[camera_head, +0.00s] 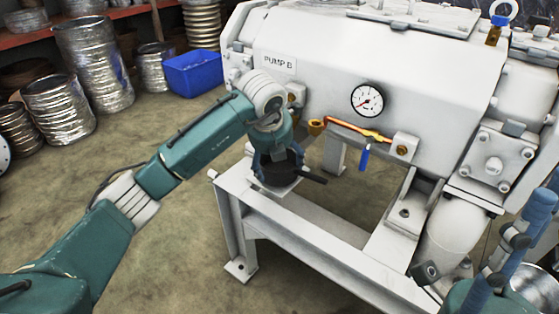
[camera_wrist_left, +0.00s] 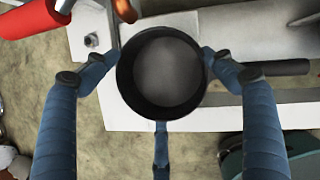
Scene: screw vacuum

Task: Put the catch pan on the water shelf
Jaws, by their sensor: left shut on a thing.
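The catch pan (camera_head: 283,174) is a small dark round pan with a straight handle, which points right in the head view. My left gripper (camera_head: 279,162) is shut on it from above. In the left wrist view the blue fingers close around the rim of the pan (camera_wrist_left: 165,72), which is upright with its grey inside showing. The pan is over a white shelf plate (camera_head: 281,190) on the pump frame; I cannot tell whether it touches the plate. My right gripper (camera_head: 515,235) shows only in part at the lower right, and its opening is unclear.
The white pump body (camera_head: 370,60) with its gauge (camera_head: 367,100) stands behind. A brass valve (camera_head: 345,127) with a blue handle sticks out near the pan. A blue bin (camera_head: 194,73) and metal cans (camera_head: 92,60) stand back left.

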